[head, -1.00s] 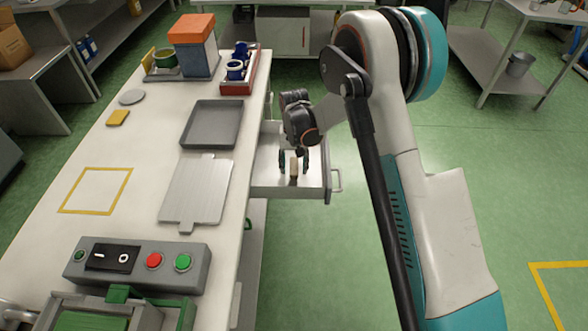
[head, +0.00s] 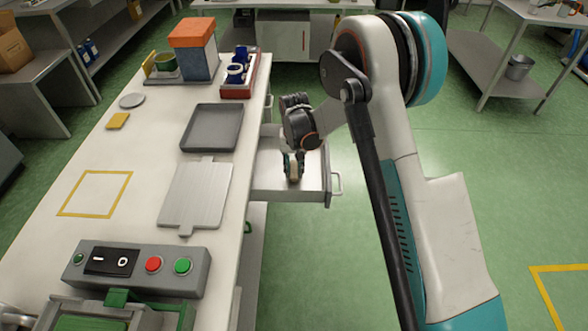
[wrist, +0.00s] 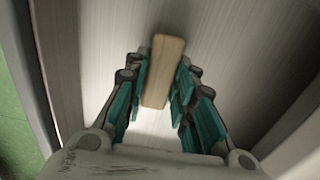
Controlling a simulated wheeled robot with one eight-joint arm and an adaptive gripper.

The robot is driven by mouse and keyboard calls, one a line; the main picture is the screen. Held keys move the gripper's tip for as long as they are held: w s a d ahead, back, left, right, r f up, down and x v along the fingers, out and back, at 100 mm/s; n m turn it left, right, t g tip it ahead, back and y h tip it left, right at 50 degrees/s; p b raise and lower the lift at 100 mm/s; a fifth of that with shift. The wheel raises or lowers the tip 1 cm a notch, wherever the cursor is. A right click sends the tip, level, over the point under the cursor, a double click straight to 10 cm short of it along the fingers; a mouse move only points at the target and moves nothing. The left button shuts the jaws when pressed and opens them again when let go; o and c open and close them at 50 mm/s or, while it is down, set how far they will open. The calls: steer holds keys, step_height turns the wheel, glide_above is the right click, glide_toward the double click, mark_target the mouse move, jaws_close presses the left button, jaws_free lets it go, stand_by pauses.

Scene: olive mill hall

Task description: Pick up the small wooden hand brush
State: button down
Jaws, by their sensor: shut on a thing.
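The small wooden hand brush (wrist: 164,70) is a light tan block between the teal finger pads in the wrist view. In the head view the brush (head: 294,171) shows as a small pale shape inside the open drawer (head: 327,180). My gripper (wrist: 160,88) is shut on the brush, with a finger on either side of it. In the head view my gripper (head: 293,165) points down into the drawer. The brush's underside is hidden, and I cannot tell whether it touches the drawer floor.
The drawer's walls stand close around my gripper. The worktable (head: 140,155) to the left holds a grey tray (head: 212,127), a metal board (head: 196,193), a control box (head: 135,265) and a red crate (head: 239,89). Green floor (head: 290,270) is clear in front of the drawer.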

mark_target(294, 169)
steer(key=shift+r, duration=0.15)
step_height(294, 169, up, 20)
steer(key=p, duration=0.6)
steer(key=shift+r, duration=0.1)
